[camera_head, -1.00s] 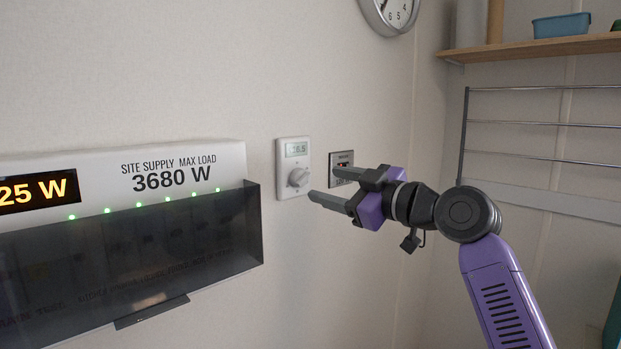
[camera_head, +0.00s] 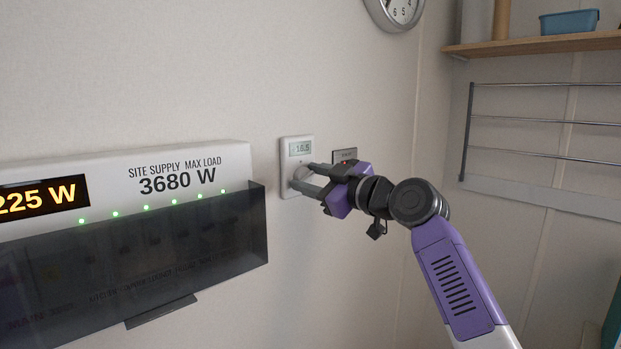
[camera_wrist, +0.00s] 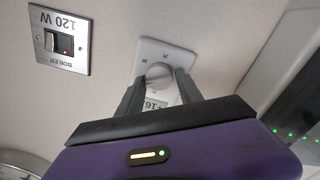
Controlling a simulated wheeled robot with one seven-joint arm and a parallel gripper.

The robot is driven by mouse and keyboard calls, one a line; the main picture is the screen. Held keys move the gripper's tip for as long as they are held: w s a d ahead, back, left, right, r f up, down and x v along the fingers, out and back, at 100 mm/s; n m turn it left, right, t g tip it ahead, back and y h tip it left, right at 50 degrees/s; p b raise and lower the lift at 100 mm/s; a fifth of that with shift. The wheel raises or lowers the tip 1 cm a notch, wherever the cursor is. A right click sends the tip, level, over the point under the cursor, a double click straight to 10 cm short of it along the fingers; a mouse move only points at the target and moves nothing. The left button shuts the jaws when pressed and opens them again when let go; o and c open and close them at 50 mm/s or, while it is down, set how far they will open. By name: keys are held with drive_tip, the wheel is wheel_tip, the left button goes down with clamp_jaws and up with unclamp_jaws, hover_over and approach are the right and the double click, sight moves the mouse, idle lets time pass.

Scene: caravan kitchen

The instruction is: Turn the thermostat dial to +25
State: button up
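The thermostat (camera_head: 298,148) is a white wall plate with a small display reading about 16.5. My gripper (camera_head: 305,177) reaches in from the right, one finger above the other, with the fingertips at the dial. The fingers are apart, one on each side of the dial, and I cannot tell whether they touch it. In the wrist view the thermostat plate (camera_wrist: 166,48) appears upside down.
A boiler switch plate (camera_wrist: 60,40) marked 120 W is beside the thermostat, behind my gripper in the head view. A power panel (camera_head: 190,165) with a dark cover juts out at left. A clock (camera_head: 395,10), a shelf (camera_head: 540,44) and a wire rack (camera_head: 545,118) are at right.

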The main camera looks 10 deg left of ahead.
clamp_jaws()
